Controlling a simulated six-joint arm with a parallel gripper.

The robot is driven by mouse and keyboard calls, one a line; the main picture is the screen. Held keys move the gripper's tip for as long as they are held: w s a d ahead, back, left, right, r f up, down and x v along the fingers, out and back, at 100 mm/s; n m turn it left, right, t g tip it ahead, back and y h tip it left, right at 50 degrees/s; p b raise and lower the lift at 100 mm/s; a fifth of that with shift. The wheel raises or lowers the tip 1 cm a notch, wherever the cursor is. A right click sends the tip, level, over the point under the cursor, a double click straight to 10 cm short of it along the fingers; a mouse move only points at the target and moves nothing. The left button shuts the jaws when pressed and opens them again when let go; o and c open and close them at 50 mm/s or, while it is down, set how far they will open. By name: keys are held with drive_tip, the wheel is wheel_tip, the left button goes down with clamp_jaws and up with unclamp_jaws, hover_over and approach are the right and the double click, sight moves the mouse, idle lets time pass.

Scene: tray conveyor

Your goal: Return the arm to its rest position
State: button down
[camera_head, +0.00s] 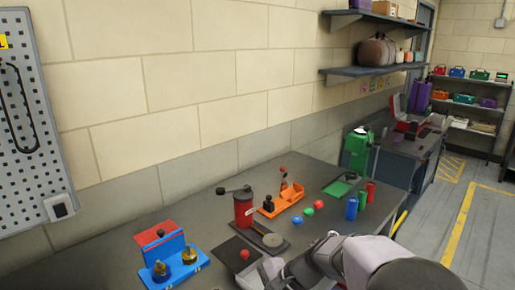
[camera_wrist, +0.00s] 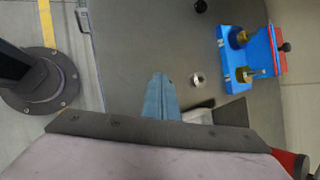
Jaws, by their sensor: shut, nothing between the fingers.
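My arm reaches in from the lower right in the head view, with my gripper (camera_head: 262,274) low over the near part of the grey workbench (camera_head: 110,250). In the wrist view the blue-grey fingers of my gripper (camera_wrist: 161,88) are together, with nothing seen between them. They point over bare bench, apart from the blue fixture (camera_wrist: 250,55) with two brass pieces. The same blue fixture (camera_head: 197,272) shows in the head view, left of my gripper. The lower edge of the picture cuts off part of the arm.
A red canister (camera_head: 243,208), an orange fixture (camera_head: 283,199), small balls, and blue, green and red cylinders (camera_head: 351,208) stand near my arm. A small metal nut (camera_wrist: 197,79) lies near the fingers. A wall closes off the back; floor shows beyond the bench at right.

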drive_tip(key=s+d+f+n+h+p, duration=0.2)
drive_tip(key=s+d+n+h, duration=0.5)
drive_tip(key=s+d+n, duration=0.4)
drive_tip(key=s+d+p, duration=0.1)
drive_tip(key=s+d, duration=0.3)
drive_tip(key=d, duration=0.2)
drive_tip(key=shift+s+d+n+g+h, duration=0.25)
drive_tip(key=shift+s+n+g+h, duration=0.05)
drive_tip(key=shift+s+n+h, duration=0.1)
